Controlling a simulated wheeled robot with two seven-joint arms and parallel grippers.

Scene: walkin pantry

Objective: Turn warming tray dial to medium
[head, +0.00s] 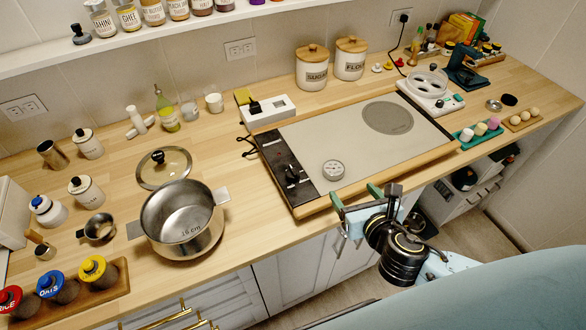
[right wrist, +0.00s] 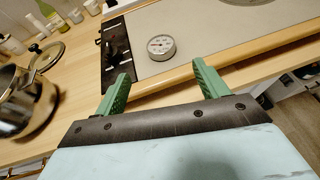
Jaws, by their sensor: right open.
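The warming tray (head: 345,150) is a flat grey plate with a wooden rim on the counter. Its black control panel (head: 283,170) runs along the left side and carries a black dial (head: 292,174). The panel also shows in the right wrist view (right wrist: 117,55), with the dial (right wrist: 108,41) small there; its setting is too small to read. My right gripper (head: 355,194) is open and empty at the tray's front edge, its green fingers spread (right wrist: 160,82), apart from the dial. My left gripper is not in view.
A round gauge (head: 333,170) sits on the tray plate near the panel. A steel pot (head: 182,222) stands left of the tray, with a glass lid (head: 164,168) behind it. A white box (head: 267,113) stands behind the tray. Bare counter lies between pot and tray.

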